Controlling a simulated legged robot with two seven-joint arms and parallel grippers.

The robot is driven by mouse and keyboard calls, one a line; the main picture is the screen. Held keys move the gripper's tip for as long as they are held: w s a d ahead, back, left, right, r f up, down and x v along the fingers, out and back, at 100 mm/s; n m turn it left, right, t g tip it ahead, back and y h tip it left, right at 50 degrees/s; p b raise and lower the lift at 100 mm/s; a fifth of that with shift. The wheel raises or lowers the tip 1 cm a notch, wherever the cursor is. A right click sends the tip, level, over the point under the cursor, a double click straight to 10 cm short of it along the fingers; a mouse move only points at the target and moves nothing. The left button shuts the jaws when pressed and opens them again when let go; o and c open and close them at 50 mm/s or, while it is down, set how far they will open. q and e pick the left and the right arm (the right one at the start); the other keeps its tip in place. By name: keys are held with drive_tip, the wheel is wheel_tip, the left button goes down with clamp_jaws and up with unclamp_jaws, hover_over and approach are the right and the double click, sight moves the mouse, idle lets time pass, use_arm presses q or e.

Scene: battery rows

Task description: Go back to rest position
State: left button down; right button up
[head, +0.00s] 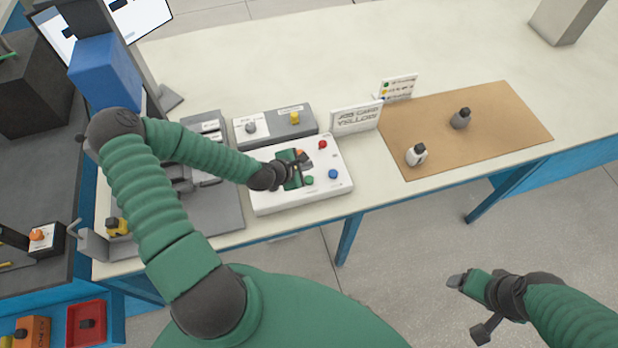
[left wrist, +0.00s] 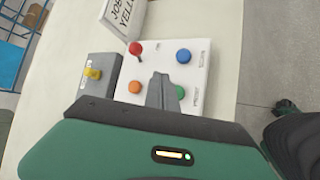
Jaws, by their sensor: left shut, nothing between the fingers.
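My left gripper (head: 303,158) is over the white button box (head: 262,203) on the table, shut and empty. In the left wrist view its closed fingers (left wrist: 162,90) stand in front of the button box (left wrist: 203,72), between the orange button (left wrist: 134,87) and the green button (left wrist: 180,92). I cannot tell whether they touch the box. The red button (head: 323,144) and blue button (head: 333,174) are clear of the fingers. My right gripper (head: 456,281) is low at the right, off the table's front edge, above the floor. Its jaw state is unclear.
A grey box with a yellow knob (head: 295,118) and a sign (head: 356,117) stand behind the button box. A brown mat (head: 490,125) holds a white bottle (head: 416,155) and a grey bottle (head: 460,118). A monitor and blue block (head: 105,70) are at left.

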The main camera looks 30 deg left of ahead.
use_arm(q)
drive_tip(key=shift+s+d+f+m, duration=0.1)
drive_tip(key=shift+s+d+m, duration=0.05)
drive_tip(key=shift+d+m, duration=0.15)
drive_tip(key=s+d+f+m+g+h+b, duration=0.15)
drive_tip(key=s+d+m+g+b, duration=0.35)
drive_tip(key=m, duration=0.6)
drive_tip(key=s+d+r+m+g+y, duration=0.1)
drive_tip(key=s+d+r+m, duration=0.5)
drive_tip(key=m, duration=0.8)
drive_tip(key=s+r+y+b, duration=0.1)
drive_tip(key=s+r, duration=0.2)
drive_tip(key=r, duration=0.1)
drive_tip(key=shift+s+d+r+g, duration=0.15)
drive_tip(key=shift+s+d+g, duration=0.05)
drive_tip(key=shift+s+g, duration=0.15)
drive_tip(key=shift+a, duration=0.2)
